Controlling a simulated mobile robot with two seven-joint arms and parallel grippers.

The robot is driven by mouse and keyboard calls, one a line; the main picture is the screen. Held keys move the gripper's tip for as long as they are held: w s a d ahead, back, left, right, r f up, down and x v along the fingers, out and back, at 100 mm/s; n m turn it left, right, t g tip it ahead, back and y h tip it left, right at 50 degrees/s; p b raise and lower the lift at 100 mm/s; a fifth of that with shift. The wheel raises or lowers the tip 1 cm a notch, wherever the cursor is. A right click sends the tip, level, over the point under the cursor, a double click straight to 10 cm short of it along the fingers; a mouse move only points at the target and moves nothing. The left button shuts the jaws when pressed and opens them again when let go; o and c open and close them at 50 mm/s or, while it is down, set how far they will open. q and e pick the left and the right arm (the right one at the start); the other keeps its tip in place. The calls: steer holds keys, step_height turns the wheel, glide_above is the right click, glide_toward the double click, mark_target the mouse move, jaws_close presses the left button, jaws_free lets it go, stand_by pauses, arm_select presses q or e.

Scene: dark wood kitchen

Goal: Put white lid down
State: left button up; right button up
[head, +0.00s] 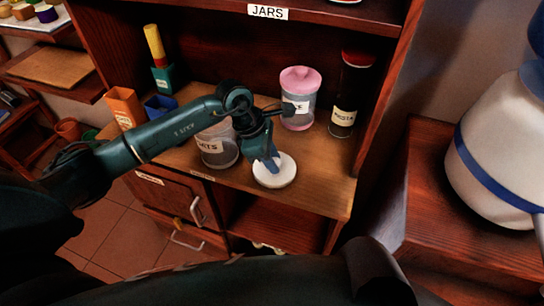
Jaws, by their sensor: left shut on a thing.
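The white lid (275,177) is a round disc at the front of the wooden shelf top. My left gripper (268,163) comes down on it from above and is shut on its top. The lid looks level and at or just above the wood; I cannot tell whether it touches. A clear jar (218,150) with a label, partly hidden by my left arm, stands just left of the lid and shows no lid. My right gripper is not in view.
A jar with a pink lid (300,98) and a tall dark jar labelled PASTA (348,92) stand behind. An orange box (125,108) and a teal holder (162,79) stand at left. Bare wood (325,185) lies right of the lid.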

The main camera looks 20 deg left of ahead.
arm_select(q)
steer(key=o, duration=0.5)
steer(key=shift+f, duration=0.15)
steer(key=o, duration=0.4)
steer(key=shift+o, duration=0.2)
